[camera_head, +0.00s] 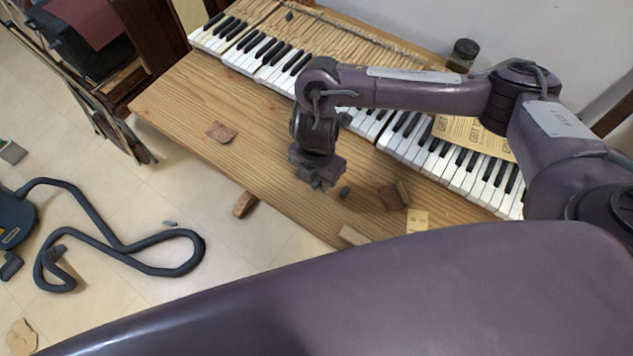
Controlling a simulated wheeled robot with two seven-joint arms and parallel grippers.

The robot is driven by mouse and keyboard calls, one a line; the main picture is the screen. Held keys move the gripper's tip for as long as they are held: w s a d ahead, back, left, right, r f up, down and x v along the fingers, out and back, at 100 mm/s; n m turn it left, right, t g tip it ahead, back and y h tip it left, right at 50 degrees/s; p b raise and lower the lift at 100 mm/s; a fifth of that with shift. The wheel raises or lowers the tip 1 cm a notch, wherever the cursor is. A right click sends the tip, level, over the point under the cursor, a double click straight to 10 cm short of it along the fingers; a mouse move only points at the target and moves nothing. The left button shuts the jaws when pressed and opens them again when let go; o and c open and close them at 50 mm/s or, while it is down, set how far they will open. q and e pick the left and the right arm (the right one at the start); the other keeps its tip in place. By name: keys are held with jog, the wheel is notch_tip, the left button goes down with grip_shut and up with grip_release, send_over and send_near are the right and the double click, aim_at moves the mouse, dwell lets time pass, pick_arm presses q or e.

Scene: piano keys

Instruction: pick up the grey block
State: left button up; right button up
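A small grey block (345,192) lies on the wooden table (188,98), just right of my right gripper's fingertips. My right gripper (318,182) points down over the table in front of the piano keys, close beside this block. Its fingers are small and dark here, so I cannot tell whether they are open or shut. No held object shows. Another small dark grey piece (289,16) lies at the back, by the top of the keyboard. My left gripper is not in view.
Piano keys (265,52) run along the table's back. A brown block (394,196), a tan card (417,220) and a reddish sandpaper piece (221,132) lie on the table. A jar (462,55) stands behind. A hose (105,245) lies on the floor. The table's left part is mostly clear.

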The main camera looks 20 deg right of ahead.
jog(key=shift+f, duration=0.1)
grip_shut()
dwell(0.4)
